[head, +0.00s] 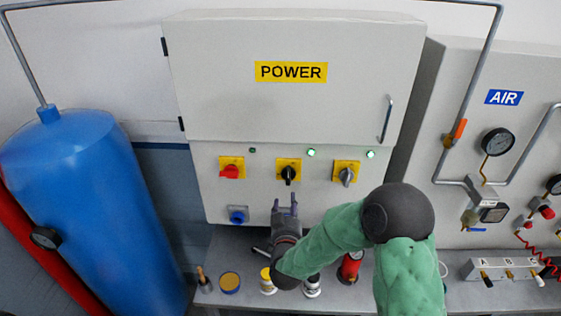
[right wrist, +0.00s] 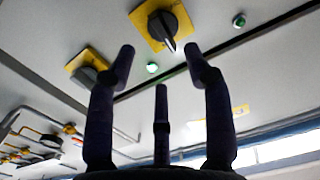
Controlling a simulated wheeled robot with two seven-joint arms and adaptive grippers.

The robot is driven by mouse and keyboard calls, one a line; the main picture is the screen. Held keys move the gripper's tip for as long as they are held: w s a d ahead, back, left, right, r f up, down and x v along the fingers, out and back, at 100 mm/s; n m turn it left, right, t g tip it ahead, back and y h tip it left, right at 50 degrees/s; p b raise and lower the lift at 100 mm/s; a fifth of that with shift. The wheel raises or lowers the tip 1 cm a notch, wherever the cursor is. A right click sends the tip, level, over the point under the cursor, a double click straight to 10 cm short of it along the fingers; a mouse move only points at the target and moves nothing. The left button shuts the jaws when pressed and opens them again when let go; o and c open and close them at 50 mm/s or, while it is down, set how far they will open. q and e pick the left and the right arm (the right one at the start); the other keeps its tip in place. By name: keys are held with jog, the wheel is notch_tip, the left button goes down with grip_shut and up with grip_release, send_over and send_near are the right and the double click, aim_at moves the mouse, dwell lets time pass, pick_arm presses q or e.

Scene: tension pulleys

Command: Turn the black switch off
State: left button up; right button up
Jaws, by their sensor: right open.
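The black switch (head: 288,173) sits on a yellow plate in the middle of the row on the POWER cabinet; its handle looks about vertical. It also shows in the right wrist view (right wrist: 160,26), beyond the fingertips. My right gripper (head: 285,200) is below the black switch, fingers pointing up towards it. In the right wrist view the fingers (right wrist: 165,58) are spread apart with nothing between them. Whether they touch the handle is not clear, but a gap seems to show. My left gripper is out of view.
A red switch (head: 231,171) is left of the black one and a grey switch (head: 346,175) right of it. Green lamps (head: 311,153) sit above the row. A blue knob (head: 238,215) is lower left. Bottles and tins stand on the grey bench (head: 215,293) below.

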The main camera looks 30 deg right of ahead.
aim_at(288, 175)
jog(key=r+p+x, duration=0.2)
jog(key=x, duration=0.9)
jog(key=shift+d+h, duration=0.35)
jog(key=shift+h, duration=0.05)
jog(key=shift+s+r, duration=0.1)
grip_shut()
